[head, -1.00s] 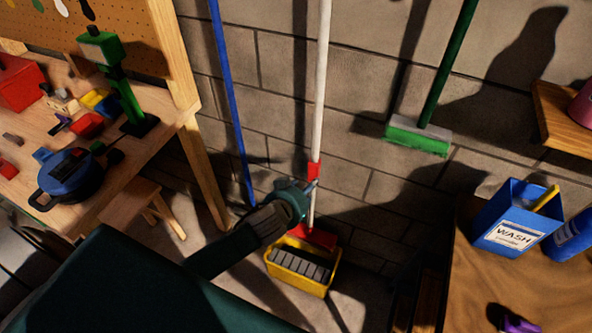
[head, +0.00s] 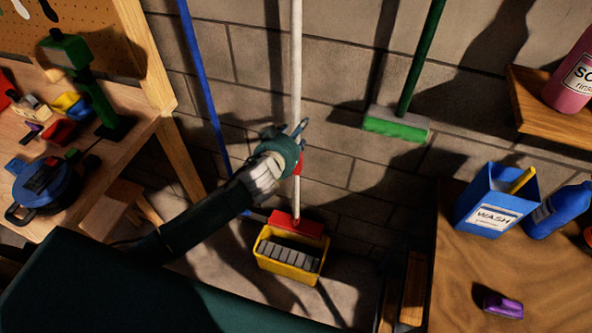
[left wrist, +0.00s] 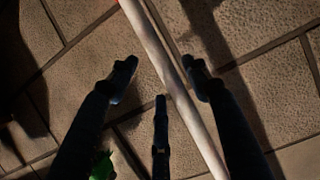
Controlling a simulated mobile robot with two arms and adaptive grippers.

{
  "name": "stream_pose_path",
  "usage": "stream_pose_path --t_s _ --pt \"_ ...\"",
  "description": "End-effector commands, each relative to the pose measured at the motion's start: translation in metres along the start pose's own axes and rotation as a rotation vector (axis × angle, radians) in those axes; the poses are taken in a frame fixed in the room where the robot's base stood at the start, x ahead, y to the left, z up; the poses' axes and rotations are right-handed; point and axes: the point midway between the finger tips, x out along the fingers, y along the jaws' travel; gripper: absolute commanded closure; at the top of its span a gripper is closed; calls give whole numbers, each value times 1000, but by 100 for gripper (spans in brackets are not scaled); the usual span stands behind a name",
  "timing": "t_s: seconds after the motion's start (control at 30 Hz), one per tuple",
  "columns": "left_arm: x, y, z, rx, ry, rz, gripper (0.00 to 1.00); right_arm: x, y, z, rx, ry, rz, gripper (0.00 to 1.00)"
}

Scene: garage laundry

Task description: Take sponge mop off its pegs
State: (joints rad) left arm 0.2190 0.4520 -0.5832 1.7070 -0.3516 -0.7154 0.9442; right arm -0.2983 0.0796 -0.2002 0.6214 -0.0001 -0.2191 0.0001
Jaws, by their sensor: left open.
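The sponge mop (head: 297,70) hangs upright against the block wall, with a long white handle, a red collar low on it and a red head (head: 296,223) at the bottom. My left gripper (head: 297,130) is open at the lower handle, just above the red collar, and partly hides it. In the left wrist view the white handle (left wrist: 172,75) runs slanted across the gap between the spread fingers of my left gripper (left wrist: 160,78). I cannot tell whether a finger touches it. The pegs and my right gripper are out of view.
A yellow bucket (head: 270,261) with grey ribs stands below the red head. A blue pole (head: 203,85) hangs to the left, a green broom (head: 397,125) to the right. A workbench (head: 150,112) stands left; a wooden table (head: 465,268) with a blue wash box (head: 492,200) stands right.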

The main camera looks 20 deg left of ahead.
Motion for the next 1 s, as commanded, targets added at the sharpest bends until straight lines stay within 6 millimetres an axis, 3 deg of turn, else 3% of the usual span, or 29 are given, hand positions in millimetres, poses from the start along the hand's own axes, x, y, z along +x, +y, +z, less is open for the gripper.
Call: stream_pose_path --t_s 0.23,0.53,0.57,0.8,1.0 --pt "29 -3 -1 0 1 0 51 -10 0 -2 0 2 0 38" --pt "33 -3 0 -1 0 1 51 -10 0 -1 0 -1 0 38" --pt "33 -3 0 -1 0 1 53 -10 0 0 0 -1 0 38" --pt "33 -3 0 0 -1 0 100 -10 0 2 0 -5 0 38" --pt "33 -2 -2 0 4 1 100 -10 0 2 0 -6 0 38"
